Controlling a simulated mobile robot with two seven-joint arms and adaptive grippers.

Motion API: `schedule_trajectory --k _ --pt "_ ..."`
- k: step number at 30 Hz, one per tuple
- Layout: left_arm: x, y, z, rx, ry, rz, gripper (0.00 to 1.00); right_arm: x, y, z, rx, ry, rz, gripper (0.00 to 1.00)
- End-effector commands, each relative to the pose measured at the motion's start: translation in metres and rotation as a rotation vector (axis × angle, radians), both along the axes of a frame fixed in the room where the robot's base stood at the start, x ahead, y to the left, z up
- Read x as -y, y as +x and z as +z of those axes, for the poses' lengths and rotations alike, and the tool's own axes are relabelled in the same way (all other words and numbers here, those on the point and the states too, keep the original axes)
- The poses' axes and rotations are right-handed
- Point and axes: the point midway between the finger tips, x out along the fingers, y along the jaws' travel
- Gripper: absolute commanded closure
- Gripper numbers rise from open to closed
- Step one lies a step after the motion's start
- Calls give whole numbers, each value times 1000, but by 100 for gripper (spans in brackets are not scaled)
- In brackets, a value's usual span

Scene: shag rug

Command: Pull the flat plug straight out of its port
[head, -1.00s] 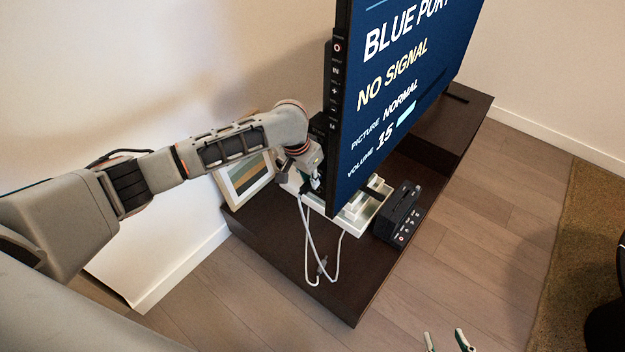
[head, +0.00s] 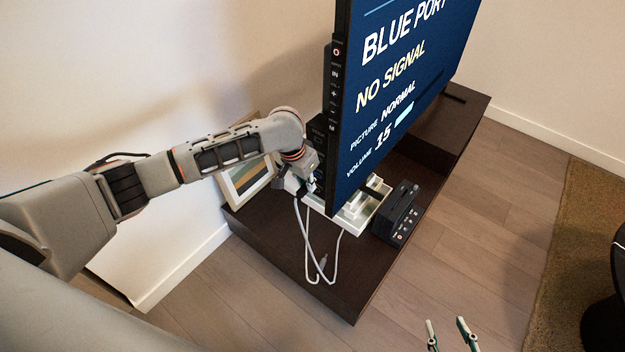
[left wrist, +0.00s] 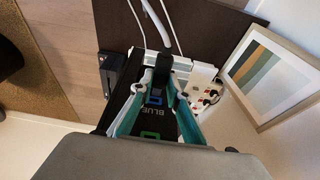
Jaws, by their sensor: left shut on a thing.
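The screen (head: 395,100) stands on a dark cabinet and reads "BLUE PORT NO SIGNAL". In the left wrist view its port panel (left wrist: 158,115) is marked "BLUE", with a blue port outline (left wrist: 154,99) and a green one (left wrist: 150,135). My left gripper (head: 312,184) is at the screen's left edge, low down; its teal fingers (left wrist: 163,85) are shut on a black plug (left wrist: 181,65) with a white cable (left wrist: 170,28). I cannot tell whether the plug still touches a port. My right gripper (head: 447,321) is open and empty at the bottom edge.
A white stand or tray (head: 347,221) is under the screen, with a black control box (head: 399,213) beside it. A framed picture (head: 246,180) leans at the wall. Cables hang over the dark cabinet (head: 345,283). The wooden floor (head: 480,240) at right is clear.

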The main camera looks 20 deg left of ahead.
Motion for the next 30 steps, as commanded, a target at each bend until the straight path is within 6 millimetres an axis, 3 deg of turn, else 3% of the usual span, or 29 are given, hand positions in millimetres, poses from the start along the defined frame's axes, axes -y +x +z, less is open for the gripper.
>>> schedule_trajectory --k 30 --pt "-6 -16 -1 0 0 -1 100 0 10 27 33 -1 0 60"
